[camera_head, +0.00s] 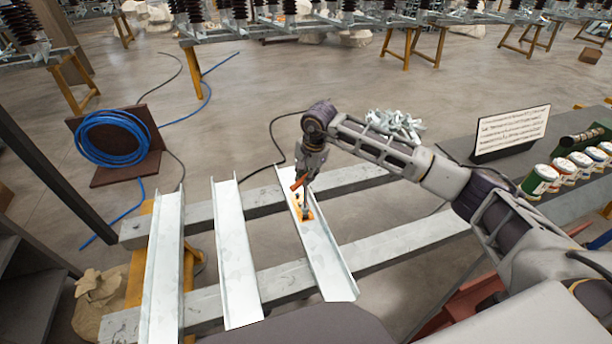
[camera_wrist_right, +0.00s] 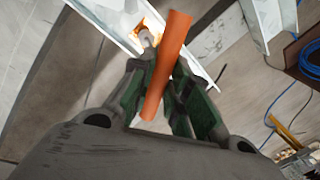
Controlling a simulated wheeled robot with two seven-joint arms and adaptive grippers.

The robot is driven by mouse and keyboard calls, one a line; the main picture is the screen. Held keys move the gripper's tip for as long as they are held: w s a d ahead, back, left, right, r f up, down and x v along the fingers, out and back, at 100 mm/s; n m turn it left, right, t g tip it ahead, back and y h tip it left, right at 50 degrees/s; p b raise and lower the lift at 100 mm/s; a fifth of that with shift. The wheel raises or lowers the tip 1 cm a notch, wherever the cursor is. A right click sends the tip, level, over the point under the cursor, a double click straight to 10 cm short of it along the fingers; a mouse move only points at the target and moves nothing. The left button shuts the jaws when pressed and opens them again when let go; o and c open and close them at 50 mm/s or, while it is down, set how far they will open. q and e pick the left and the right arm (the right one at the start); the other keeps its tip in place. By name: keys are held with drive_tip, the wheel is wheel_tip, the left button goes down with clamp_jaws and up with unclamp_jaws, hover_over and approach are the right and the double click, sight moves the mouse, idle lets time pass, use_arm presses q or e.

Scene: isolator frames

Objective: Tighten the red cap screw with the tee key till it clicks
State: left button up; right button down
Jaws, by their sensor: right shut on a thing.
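The tee key has an orange cross handle (camera_head: 299,183) and a grey shaft pointing down. My right gripper (camera_head: 308,172) is shut on the tee key above the rightmost steel channel. In the right wrist view the orange handle (camera_wrist_right: 167,62) lies slantwise between the green fingers of the right gripper (camera_wrist_right: 158,84). The shaft's lower end is over an orange-yellow patch (camera_head: 309,214) on the channel. I cannot make out the red cap screw, nor whether the key sits in it. My left gripper is not in view.
Three steel channels (camera_head: 234,255) lie across two grey beams (camera_head: 385,245). A coil of blue hose (camera_head: 112,138) is at the left. On the right, a bench holds several cans (camera_head: 540,180), a sign (camera_head: 510,133) and a green cylinder. A pile of metal parts (camera_head: 396,126) lies behind my arm.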

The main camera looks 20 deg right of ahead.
drive_tip(key=shift+f+b, duration=0.7)
drive_tip(key=shift+f, duration=0.4)
idle(0.5)
idle(1.5)
